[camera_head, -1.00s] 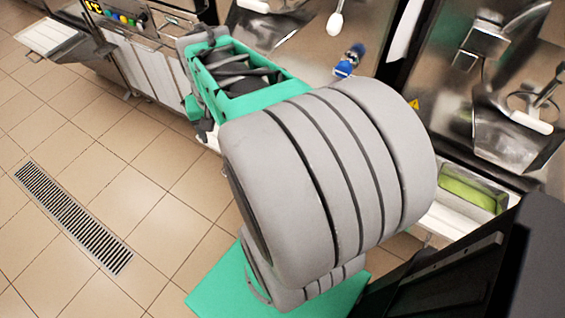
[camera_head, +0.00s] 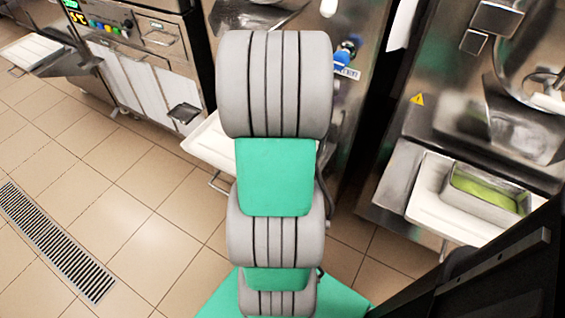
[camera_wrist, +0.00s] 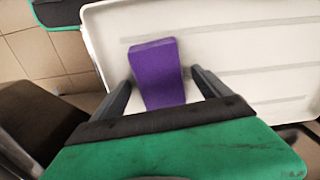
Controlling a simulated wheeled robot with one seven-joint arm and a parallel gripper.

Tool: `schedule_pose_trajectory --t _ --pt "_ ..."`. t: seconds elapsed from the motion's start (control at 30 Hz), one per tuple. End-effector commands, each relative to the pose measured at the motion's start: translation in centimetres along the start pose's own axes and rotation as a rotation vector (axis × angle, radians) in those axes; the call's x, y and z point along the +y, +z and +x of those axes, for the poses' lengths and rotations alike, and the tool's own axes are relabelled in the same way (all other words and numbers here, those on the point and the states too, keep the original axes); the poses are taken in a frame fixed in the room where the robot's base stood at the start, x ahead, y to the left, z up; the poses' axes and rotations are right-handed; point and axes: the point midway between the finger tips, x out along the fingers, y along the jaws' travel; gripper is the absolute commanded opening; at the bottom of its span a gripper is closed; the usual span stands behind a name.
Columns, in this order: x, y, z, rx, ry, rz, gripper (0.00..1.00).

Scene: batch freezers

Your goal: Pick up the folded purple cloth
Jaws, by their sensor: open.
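The folded purple cloth (camera_wrist: 157,72) lies on a white tray (camera_wrist: 225,28) in the wrist view, near the tray's left end. My gripper (camera_wrist: 160,85) is open. Its two dark fingers stand to the left and right of the cloth in the picture, and the cloth's near end shows between them. I cannot tell how high the fingers are above the tray. In the head view my arm hides the cloth and the gripper; part of a white tray (camera_head: 205,145) shows left of the arm.
Steel machines line the back. A white tray (camera_head: 425,207) with a steel pan (camera_head: 492,212) of green stuff stands at the right. A floor drain (camera_head: 55,245) lies in the tiled floor at left, which is open. A dark panel fills the lower right corner.

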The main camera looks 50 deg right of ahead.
Motion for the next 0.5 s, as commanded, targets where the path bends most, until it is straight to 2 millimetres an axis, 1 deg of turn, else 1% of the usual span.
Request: schedule_pose_trajectory --t 0.1,0.5 --pt "0.0 0.01 -0.07 0.0 0.0 0.0 0.86" --pt "0.0 0.02 -0.09 0.0 0.0 -0.001 0.54"
